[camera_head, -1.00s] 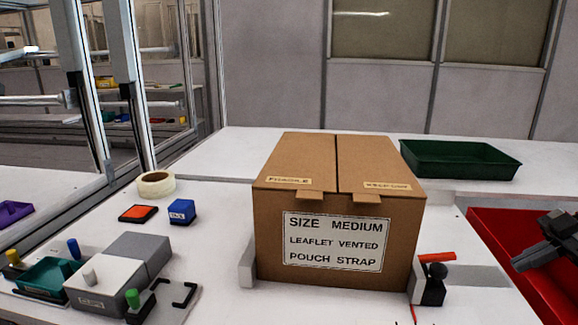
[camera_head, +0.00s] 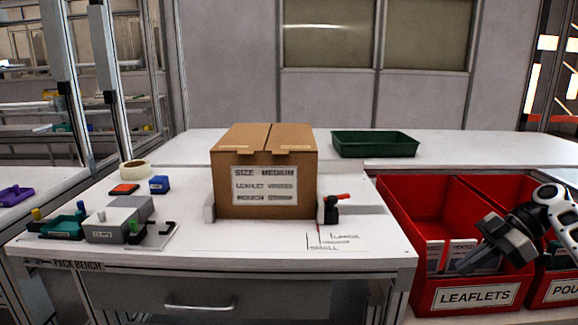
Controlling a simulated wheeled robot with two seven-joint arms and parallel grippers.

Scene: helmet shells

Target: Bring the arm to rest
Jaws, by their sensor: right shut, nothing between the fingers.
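My right arm comes in from the right edge, and my right gripper (camera_head: 470,263) is shut and empty. It hangs in front of the red leaflets bin (camera_head: 478,297), over its front part and hiding some of the leaflet cards. A closed cardboard box (camera_head: 264,165) stands upright on the white pack bench (camera_head: 130,262), well to the left of the gripper. Its front label reads size medium; the smaller lines are blurred. My left gripper is not in view.
A second red bin (camera_head: 560,290) stands at the right edge. A green tray (camera_head: 375,144) sits on the rear surface. A tape roll (camera_head: 134,170), a blue block (camera_head: 159,185) and a grey device (camera_head: 112,224) are on the bench's left. A red-handled tool (camera_head: 331,208) stands beside the box.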

